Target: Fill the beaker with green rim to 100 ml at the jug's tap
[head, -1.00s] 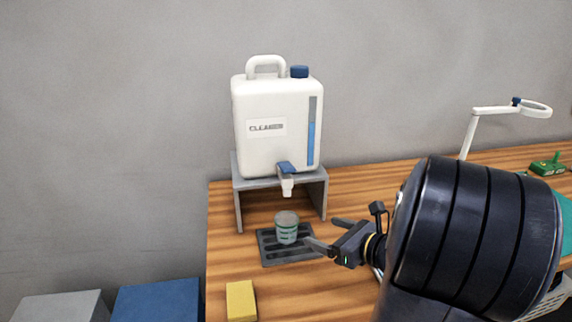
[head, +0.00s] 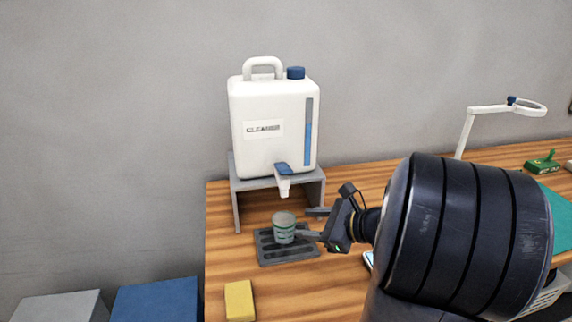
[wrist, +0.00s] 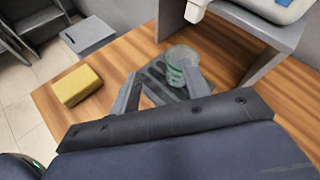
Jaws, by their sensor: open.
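The beaker with green rim (head: 284,228) stands upright on a dark slotted drip tray (head: 272,257). It also shows in the wrist view (wrist: 181,62), partly behind a finger. The white jug (head: 270,130) sits on a grey stand, and its tap (head: 283,178) with a blue lever hangs above the beaker. My gripper (head: 311,223) is open just right of the beaker, its fingers pointing at it. Whether a finger touches the beaker, I cannot tell. The liquid level in the beaker is too small to read.
The grey stand (head: 236,208) has legs either side of the tray area. A yellow sponge-like block (head: 239,300) lies near the table's front left edge. A white ring lamp (head: 468,130) and a green object (head: 542,163) are at the right. Blue and grey boxes stand left of the table.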

